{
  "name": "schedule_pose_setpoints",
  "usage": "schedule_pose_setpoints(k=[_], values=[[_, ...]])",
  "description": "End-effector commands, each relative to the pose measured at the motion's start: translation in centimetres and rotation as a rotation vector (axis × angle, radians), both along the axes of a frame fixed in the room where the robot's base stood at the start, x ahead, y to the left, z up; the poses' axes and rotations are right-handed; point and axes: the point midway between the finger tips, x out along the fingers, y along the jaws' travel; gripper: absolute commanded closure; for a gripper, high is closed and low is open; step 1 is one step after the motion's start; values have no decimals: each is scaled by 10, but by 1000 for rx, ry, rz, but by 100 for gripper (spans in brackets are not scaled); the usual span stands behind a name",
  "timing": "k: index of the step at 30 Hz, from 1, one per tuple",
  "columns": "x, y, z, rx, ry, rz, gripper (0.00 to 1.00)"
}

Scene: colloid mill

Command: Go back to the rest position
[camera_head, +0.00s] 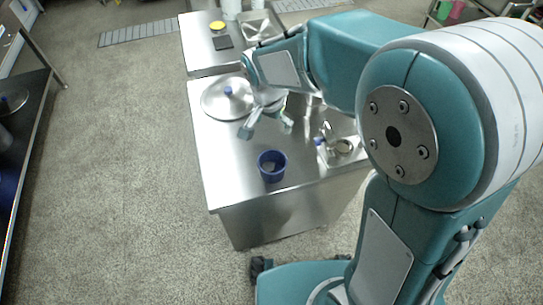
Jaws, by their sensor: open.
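My gripper (267,131) is open and empty at the end of my teal arm. It hangs over the steel counter (226,172), in front of and to the right of a round metal lid with a blue knob (228,92). A blue cup (271,166) stands upright near the counter's front edge, below my gripper in the picture and apart from it. My arm hides part of the counter's right side.
A metal fitting (342,147) sits at the counter's right. Behind is another steel surface with a yellow-topped item (217,27) and a dark square (222,43). A dark bench (28,110) stands at far left. The carpeted floor (130,160) between is clear.

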Motion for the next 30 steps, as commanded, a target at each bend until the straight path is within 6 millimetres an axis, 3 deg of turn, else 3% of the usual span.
schedule_pose_setpoints(k=[7, 11, 21, 30], values=[[0, -1, 1, 1, -3, 2, 3], [-8, -16, 19, 12, -24, 29, 3], [-66, -83, 87, 25, -141, 211, 3], [-131, -125, 117, -17, -258, 375, 3]])
